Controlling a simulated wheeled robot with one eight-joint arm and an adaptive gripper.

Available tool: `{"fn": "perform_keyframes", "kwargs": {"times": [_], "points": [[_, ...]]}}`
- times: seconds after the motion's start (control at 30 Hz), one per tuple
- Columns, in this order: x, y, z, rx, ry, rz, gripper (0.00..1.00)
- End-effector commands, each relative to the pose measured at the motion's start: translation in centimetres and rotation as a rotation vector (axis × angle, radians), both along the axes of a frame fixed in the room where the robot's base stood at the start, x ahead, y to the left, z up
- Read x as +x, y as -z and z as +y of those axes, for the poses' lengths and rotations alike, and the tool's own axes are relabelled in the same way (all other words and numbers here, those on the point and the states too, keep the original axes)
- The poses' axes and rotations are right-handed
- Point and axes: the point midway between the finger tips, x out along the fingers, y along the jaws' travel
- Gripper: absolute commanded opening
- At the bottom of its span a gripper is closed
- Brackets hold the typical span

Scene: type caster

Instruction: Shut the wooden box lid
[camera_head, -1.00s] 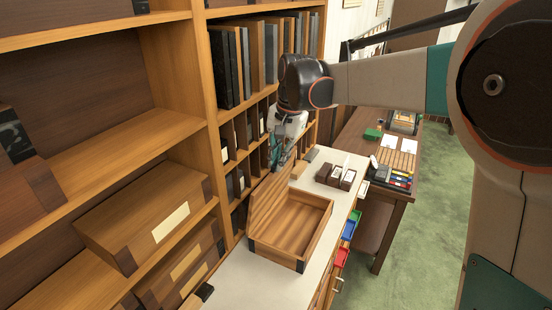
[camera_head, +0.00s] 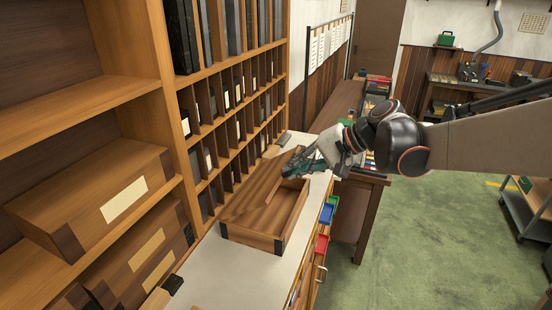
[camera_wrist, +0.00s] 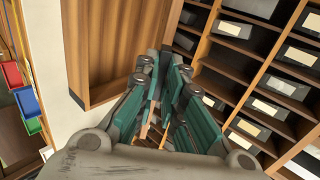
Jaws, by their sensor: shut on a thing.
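The wooden box (camera_head: 290,222) stands on the white counter, with its open inside showing at the right. Its lid (camera_head: 252,192) rises from the left, shelf side and leans partway over the box. My gripper (camera_head: 291,168) is at the lid's far end, its teal fingers closed on the lid there. In the wrist view my gripper (camera_wrist: 165,125) shows its fingers close together, beside the box (camera_wrist: 118,45); the pinched edge is hidden by the fingers.
Tall pigeonhole shelves (camera_head: 235,110) stand close along the counter's left side. A dark table stands beyond.

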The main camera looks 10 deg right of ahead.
Motion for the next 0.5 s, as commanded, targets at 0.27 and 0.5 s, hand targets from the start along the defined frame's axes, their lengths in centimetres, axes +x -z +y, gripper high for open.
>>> {"fn": "perform_keyframes", "kwargs": {"times": [0.27, 0.5], "points": [[-0.5, 1.5, -0.8, -0.005, 0.000, 0.003, 0.00], [-0.6, 1.7, -1.0, -0.006, -0.001, 0.005, 0.00]]}}
